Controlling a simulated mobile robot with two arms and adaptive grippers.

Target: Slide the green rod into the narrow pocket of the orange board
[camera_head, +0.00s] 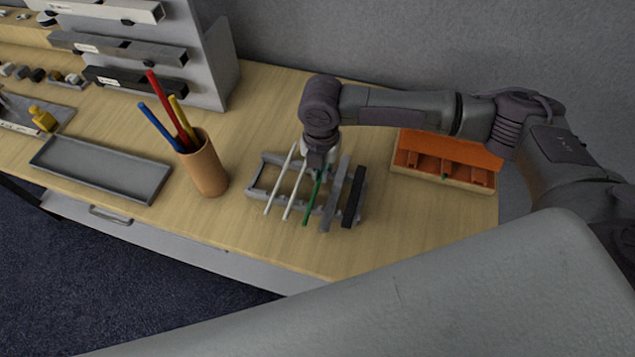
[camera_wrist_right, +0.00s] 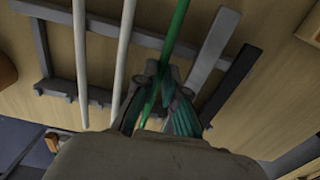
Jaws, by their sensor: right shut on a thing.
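The green rod (camera_head: 308,211) lies across a grey rack (camera_head: 255,175), beside two white rods. My right gripper (camera_head: 318,172) points down over the rack and is shut on the green rod. In the right wrist view the green rod (camera_wrist_right: 179,22) runs between the fingers (camera_wrist_right: 160,92). I cannot tell whether the rod still touches the rack. The orange board (camera_head: 450,150) is at the right of the table, with several compartments in a pale wooden frame. My right arm hides part of it, and the narrow pocket cannot be made out. My left gripper is not in view.
White rods (camera_head: 293,196) lie left of the green rod; a grey bar (camera_head: 335,193) and a black bar (camera_head: 354,197) lie right of it. A cup (camera_head: 206,168) with coloured sticks, a grey tray (camera_head: 100,168) and a shelf stand left. Bare table separates rack and board.

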